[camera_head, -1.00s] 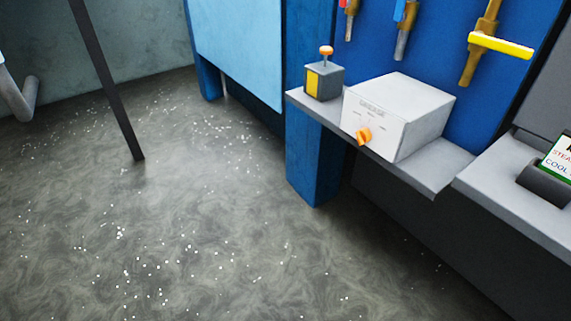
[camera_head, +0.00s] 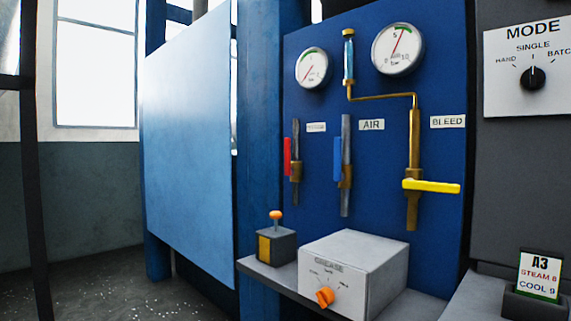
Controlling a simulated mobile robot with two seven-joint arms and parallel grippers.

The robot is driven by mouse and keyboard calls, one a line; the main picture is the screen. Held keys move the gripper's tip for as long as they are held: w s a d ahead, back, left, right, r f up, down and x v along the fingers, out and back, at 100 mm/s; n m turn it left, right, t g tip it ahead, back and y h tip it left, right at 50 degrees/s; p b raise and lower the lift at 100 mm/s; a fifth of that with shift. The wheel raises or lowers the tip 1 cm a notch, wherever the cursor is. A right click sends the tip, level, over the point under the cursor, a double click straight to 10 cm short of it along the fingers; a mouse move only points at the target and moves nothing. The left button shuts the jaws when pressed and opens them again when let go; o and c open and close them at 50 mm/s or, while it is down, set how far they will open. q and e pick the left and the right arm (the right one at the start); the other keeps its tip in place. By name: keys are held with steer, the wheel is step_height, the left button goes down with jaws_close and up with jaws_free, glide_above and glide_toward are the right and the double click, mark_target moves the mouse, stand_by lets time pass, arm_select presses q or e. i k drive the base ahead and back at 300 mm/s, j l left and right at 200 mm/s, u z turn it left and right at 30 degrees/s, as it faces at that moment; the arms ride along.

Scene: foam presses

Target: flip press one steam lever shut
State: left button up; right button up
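In the head view a blue panel (camera_head: 385,112) carries several valves. The red lever (camera_head: 287,157) on the left valve stands upright, along its pipe; the label (camera_head: 316,127) beside it is too small to read. A blue lever (camera_head: 338,158) stands upright on the valve by the AIR label (camera_head: 371,125). A yellow lever (camera_head: 432,186) lies level, across its brass pipe, under the BLEED label (camera_head: 447,122). No lever is labelled steam legibly. Neither of my grippers shows.
A shelf (camera_head: 262,272) below the panel bears a white GREASE box (camera_head: 366,268) with an orange knob and a small grey box (camera_head: 277,246) with an orange button. Two gauges (camera_head: 312,68) (camera_head: 398,49) sit above. A MODE dial (camera_head: 533,78) and A3 card (camera_head: 539,274) are at right.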

mark_target(288, 171)
steer(key=i+j+u, duration=0.1)
steer(key=i+j, duration=1.25)
steer(key=i, duration=0.3)
steer(key=j+u, duration=0.05)
